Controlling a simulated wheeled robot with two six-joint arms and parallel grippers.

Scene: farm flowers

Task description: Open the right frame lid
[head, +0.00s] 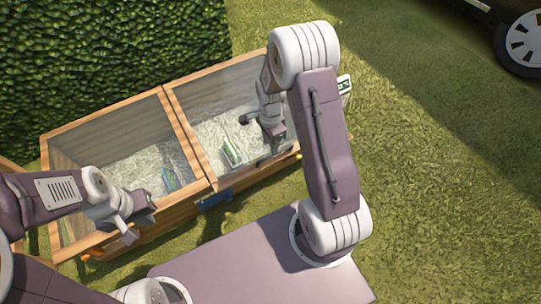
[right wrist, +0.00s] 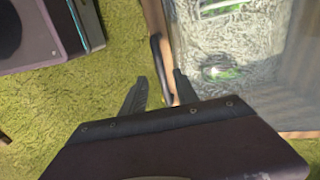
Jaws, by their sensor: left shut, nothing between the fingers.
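The wooden cold frame has two glazed lids, both lying closed. The right frame lid (head: 215,92) is a clear pane in a wooden border; it also shows in the right wrist view (right wrist: 285,95). My right gripper (head: 276,143) is over the front edge of the right lid. In the right wrist view its fingers (right wrist: 160,90) are apart, with a dark handle (right wrist: 158,58) on the wooden edge running between them. I cannot tell if they touch it. My left gripper (head: 145,212) is shut and empty, near the front edge of the left lid (head: 110,130).
Straw and small green-labelled items (head: 231,152) show through the panes. A hedge (head: 110,55) stands behind the frame. A vehicle wheel (head: 524,45) is at the top right. Open grass (head: 440,190) lies to the right.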

